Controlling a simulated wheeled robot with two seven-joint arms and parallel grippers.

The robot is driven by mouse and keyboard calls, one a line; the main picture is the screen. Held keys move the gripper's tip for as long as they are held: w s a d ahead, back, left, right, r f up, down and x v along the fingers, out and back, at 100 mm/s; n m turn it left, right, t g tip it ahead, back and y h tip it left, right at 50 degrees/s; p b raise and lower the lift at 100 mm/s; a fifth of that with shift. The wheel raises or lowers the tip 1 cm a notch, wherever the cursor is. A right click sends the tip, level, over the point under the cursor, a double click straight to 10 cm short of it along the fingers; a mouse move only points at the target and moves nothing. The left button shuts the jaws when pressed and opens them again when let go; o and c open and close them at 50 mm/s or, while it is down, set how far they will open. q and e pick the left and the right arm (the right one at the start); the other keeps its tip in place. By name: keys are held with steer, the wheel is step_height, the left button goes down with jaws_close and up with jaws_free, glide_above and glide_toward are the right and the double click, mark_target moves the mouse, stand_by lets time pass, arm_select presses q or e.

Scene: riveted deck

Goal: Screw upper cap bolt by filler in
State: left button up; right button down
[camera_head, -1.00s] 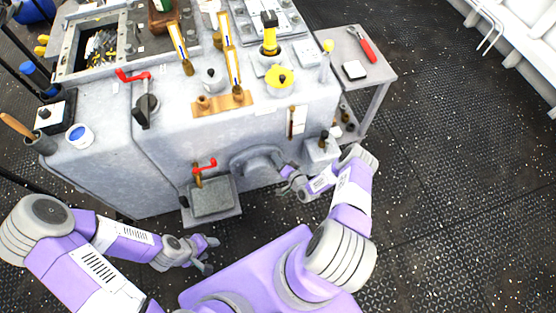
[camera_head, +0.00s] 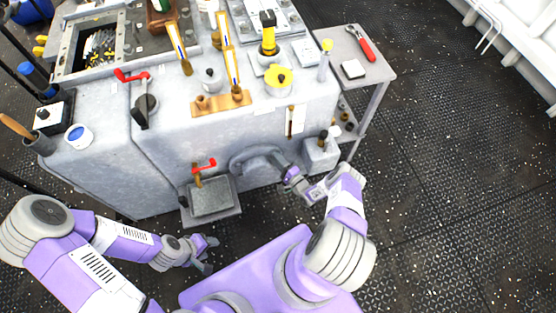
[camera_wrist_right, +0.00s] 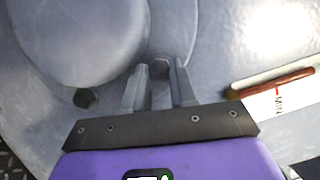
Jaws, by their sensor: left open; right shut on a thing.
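A round grey cap (camera_head: 256,161) sits on the front wall of the grey machine; its big disc fills the upper left of the right wrist view (camera_wrist_right: 80,35). A dark hex bolt (camera_wrist_right: 159,67) is at the cap's edge, between the fingers of my right gripper (camera_wrist_right: 161,80), which is shut on it. The fingers hide part of the bolt, so how deep it sits cannot be told. A second dark bolt (camera_wrist_right: 86,97) shows at the cap's lower edge. My right gripper (camera_head: 281,167) is at the cap's right side. My left gripper (camera_head: 210,254) is open and empty, low over the floor.
A red-handled valve (camera_head: 204,164) stands above a grey box left of the cap. A rod with a red-brown handle (camera_wrist_right: 270,83) lies right of my right gripper in the wrist view. A side table (camera_head: 355,60) stands at the right. The floor at right is clear.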

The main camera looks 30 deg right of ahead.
steer(key=shift+s+f+m, duration=0.15)
steer(key=shift+m, duration=0.35)
steer(key=c, duration=1.2)
jaws_free()
